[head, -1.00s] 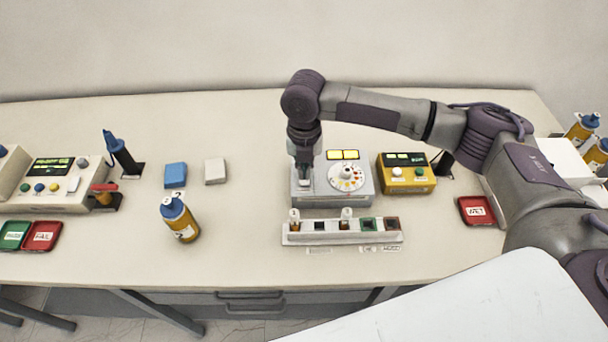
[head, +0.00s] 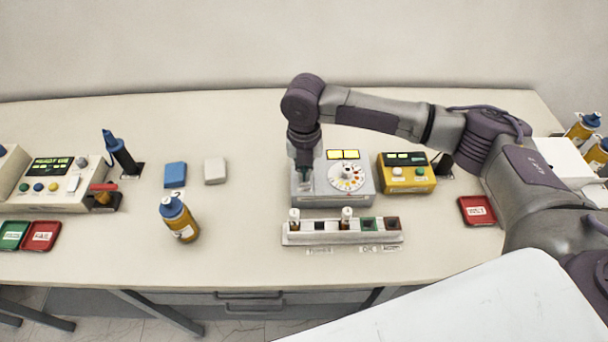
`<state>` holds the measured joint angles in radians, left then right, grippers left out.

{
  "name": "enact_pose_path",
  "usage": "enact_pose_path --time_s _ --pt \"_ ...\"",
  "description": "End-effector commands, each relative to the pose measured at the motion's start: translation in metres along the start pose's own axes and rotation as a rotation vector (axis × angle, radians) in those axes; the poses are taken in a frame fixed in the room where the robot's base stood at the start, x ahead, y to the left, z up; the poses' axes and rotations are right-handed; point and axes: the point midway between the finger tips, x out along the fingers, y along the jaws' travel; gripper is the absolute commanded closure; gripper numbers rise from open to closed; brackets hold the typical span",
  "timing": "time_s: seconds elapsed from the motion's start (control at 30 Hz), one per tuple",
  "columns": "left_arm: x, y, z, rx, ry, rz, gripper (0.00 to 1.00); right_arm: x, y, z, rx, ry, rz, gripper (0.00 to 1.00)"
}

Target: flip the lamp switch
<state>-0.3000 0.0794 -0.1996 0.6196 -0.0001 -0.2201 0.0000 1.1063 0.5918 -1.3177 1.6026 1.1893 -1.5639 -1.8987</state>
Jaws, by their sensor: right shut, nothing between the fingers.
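My right gripper (head: 304,174) points down over the left part of a grey instrument box (head: 330,199) at the middle of the table. It is shut with nothing in it, and its fingertips are at or close to the box's top. The box has a round white dial (head: 347,177) with coloured marks and two lit yellow displays (head: 343,154). The lamp switch cannot be made out; the gripper hides the box's left side. Whether the fingers touch the box I cannot tell. My left gripper is not in view.
A rack (head: 330,238) with vials stands just in front of the box. A yellow device (head: 407,174) stands close on its right. A blue-capped bottle (head: 179,219), a blue block (head: 175,174) and a white block (head: 214,171) are to the left, with clear table between.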

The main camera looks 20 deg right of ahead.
Motion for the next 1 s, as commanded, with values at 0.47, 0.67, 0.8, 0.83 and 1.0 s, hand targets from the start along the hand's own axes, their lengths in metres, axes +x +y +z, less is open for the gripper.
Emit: enact_pose_path --time_s 0.47,0.67,0.8,0.83,1.0 --pt "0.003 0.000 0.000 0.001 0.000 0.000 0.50 0.008 0.000 0.000 0.000 0.001 0.000 1.00" --pt "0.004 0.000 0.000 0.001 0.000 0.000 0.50 0.011 0.000 0.000 0.000 0.001 -0.001 1.00" --pt "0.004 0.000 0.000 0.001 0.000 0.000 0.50 0.013 0.000 0.000 0.000 0.001 -0.001 1.00" --pt "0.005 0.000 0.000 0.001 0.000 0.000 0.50 0.014 0.000 0.000 0.000 0.001 -0.001 1.00" --pt "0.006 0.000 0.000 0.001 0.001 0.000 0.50 0.017 0.000 -0.001 0.000 0.001 -0.002 1.00"
